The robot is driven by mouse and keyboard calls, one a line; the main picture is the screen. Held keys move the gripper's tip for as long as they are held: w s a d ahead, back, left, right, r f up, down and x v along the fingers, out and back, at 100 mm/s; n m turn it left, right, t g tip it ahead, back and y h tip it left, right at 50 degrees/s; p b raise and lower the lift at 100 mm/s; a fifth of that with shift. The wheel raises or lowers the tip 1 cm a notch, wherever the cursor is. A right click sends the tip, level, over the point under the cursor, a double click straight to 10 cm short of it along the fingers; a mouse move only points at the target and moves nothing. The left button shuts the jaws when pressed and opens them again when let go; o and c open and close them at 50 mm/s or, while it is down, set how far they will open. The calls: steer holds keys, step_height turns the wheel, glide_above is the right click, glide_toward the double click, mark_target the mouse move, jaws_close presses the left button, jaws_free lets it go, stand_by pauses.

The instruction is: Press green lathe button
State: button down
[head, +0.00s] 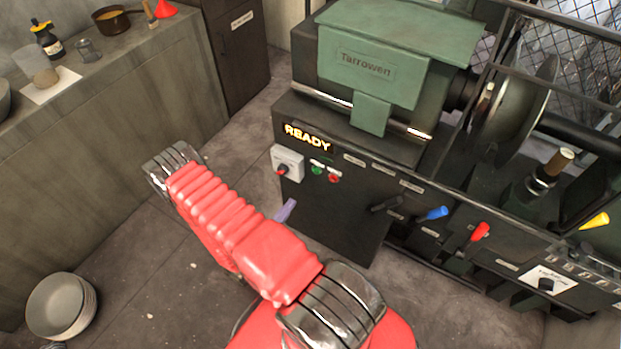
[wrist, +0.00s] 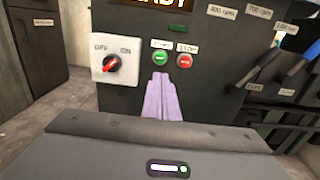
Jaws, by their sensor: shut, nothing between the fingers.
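The green lathe button (head: 317,170) is on the dark front panel of the lathe (head: 335,210), left of a red button (head: 334,178). In the wrist view the green button (wrist: 160,57) carries a small label above it, and the red button (wrist: 184,61) is close on its right. My gripper (wrist: 160,78) shows as shut purple fingers with nothing between them. Its tips appear just below the green button in the wrist view; contact cannot be told. In the head view my gripper (head: 286,209) is below and left of the buttons, partly hidden behind my red arm.
A lit READY display (head: 307,137) is above. Black, blue (head: 433,213) and red (head: 480,232) levers stick out to the right. Stacked bowls (head: 60,305) stand on the floor.

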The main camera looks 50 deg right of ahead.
mark_target(315, 171)
steer(key=shift+d, duration=0.15)
steer(key=shift+w+d, duration=0.2)
steer(key=shift+d, duration=2.1)
steer(key=shift+w+d, duration=0.25)
steer(key=shift+d, duration=2)
steer(key=shift+w+d, duration=0.2)
steer(key=shift+d, duration=2.1)
steer(key=shift+w, duration=0.15)
